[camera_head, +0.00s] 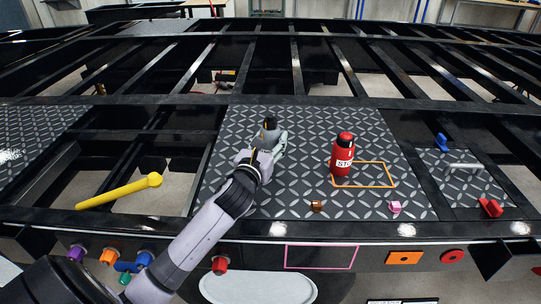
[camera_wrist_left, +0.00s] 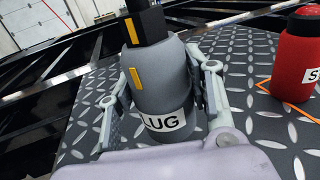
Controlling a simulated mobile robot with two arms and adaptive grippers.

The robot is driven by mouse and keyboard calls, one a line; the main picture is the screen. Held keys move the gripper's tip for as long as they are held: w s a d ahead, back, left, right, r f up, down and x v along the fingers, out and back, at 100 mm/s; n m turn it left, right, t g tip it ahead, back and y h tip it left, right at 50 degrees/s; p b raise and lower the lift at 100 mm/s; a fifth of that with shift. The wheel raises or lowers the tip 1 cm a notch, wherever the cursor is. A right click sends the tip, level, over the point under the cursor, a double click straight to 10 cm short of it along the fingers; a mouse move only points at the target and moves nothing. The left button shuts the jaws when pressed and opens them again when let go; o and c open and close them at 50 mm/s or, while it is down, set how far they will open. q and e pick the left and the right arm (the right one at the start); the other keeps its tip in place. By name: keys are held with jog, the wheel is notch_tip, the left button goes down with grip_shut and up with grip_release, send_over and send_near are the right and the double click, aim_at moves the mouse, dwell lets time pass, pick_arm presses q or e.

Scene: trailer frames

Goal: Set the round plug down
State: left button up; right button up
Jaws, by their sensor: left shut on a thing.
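The round plug (camera_head: 269,127) is a grey cylinder with a narrower black top and yellow marks. The left wrist view shows it upright (camera_wrist_left: 162,78), with a white label reading "LUG". My left gripper (camera_head: 266,148) is shut on it, with one finger on each side. It is over the left half of the diamond-pattern plate (camera_head: 300,195). I cannot tell whether the plug's base touches the plate. My right gripper is not in view.
A red cylinder (camera_head: 342,150) with a white label stands to the right, at an orange outline (camera_head: 390,175). A brown block (camera_head: 316,206) and a pink block (camera_head: 395,207) lie near the front edge. A yellow rod (camera_head: 118,191) lies left. Open frame gaps surround the plate.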

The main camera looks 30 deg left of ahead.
pick_arm(q)
jog(key=shift+f+b, duration=0.3)
jog(key=shift+f, duration=1.8)
jog(key=shift+f, duration=0.1)
jog(key=o, duration=1.2)
jog(key=shift+o, duration=0.2)
jog(key=b+v, duration=0.1)
jog(key=v, duration=1)
jog(key=shift+s, duration=0.55)
